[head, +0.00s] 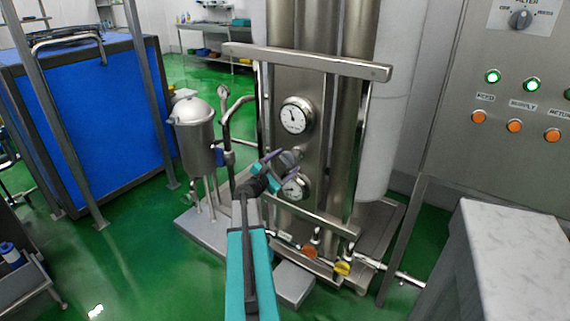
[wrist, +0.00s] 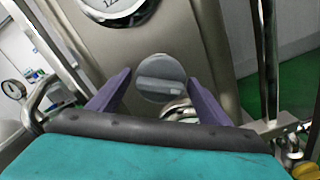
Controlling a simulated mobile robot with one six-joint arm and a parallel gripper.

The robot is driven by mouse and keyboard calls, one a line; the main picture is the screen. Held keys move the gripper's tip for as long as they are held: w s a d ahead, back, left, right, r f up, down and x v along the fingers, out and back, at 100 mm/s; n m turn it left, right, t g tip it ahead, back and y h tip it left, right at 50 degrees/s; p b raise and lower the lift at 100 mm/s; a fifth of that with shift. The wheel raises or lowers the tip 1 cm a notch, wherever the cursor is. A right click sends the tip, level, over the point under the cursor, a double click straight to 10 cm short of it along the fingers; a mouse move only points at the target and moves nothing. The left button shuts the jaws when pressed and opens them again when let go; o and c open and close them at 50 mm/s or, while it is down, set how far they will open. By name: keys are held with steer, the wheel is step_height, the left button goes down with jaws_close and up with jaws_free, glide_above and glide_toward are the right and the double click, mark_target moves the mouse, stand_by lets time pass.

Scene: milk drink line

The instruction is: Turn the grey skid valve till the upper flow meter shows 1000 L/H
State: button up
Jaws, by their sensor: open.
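The grey skid valve (wrist: 160,77) is a round knob with a raised bar across it, nearly level in the wrist view. It sits on the steel panel between two dials and is partly covered in the head view (head: 290,157). My gripper (head: 286,163) is open in front of it; in the wrist view the purple fingers stand left and right of the knob, apart from it. The upper flow meter (head: 295,116) is a white round dial above the valve; its reading is too small to tell. Only its lower edge shows in the wrist view (wrist: 114,8).
A lower dial (head: 296,187) is partly behind my gripper. A steel crossbar (head: 305,61) runs above the dials. Orange (head: 309,251) and yellow (head: 343,268) knobs sit low on pipes. A steel vessel (head: 193,140) stands left, a control panel (head: 500,100) right.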

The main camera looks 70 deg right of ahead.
steer(key=b+v, duration=0.1)
steer(key=v, duration=1.2)
steer(key=shift+a+b, duration=0.35)
steer(key=shift+b, duration=0.05)
steer(key=shift+w, duration=0.1)
